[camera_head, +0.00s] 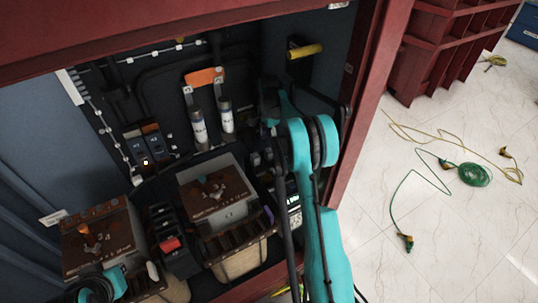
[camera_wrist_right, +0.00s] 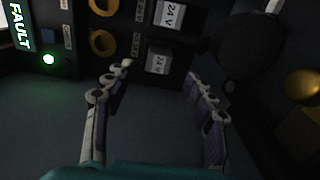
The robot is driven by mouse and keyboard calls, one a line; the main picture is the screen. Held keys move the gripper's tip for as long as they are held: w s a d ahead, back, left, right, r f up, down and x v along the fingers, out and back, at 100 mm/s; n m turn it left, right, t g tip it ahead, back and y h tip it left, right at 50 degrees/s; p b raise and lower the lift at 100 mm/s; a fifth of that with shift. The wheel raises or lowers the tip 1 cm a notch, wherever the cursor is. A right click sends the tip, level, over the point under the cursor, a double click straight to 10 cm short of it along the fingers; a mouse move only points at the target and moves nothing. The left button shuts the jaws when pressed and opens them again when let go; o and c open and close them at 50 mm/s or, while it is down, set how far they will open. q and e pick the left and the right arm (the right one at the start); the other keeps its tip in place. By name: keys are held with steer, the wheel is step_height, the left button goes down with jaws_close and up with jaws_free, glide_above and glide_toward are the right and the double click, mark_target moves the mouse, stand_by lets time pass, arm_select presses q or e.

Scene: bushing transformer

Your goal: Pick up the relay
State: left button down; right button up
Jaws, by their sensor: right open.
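In the wrist view, two dark blocks with pale "24 V" labels, an upper one (camera_wrist_right: 170,15) and a lower one (camera_wrist_right: 158,60), are mounted at the top; they look like relays, but I cannot tell which is the task's relay. My right gripper (camera_wrist_right: 158,74) is open, its two fingers apart with nothing held between them. The lower block shows just beyond the gap between the fingertips. In the head view my teal right arm reaches into the cabinet and largely hides the gripper and the small blocks near it.
The red cabinet frame (camera_head: 358,100) borders my arm on the right. Two brown-topped transformers, a left one (camera_head: 105,240) and a right one (camera_head: 215,190), fill the lower cabinet. Cables (camera_head: 430,175) lie on the floor.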

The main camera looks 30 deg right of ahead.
mark_target(269, 149)
step_height(269, 149, down, 6)
steer(key=shift+f+b, duration=0.25)
steer(key=shift+b, duration=0.95)
steer(key=shift+s+r, duration=0.1)
steer(key=shift+c, duration=1.2)
steer(key=c, duration=1)
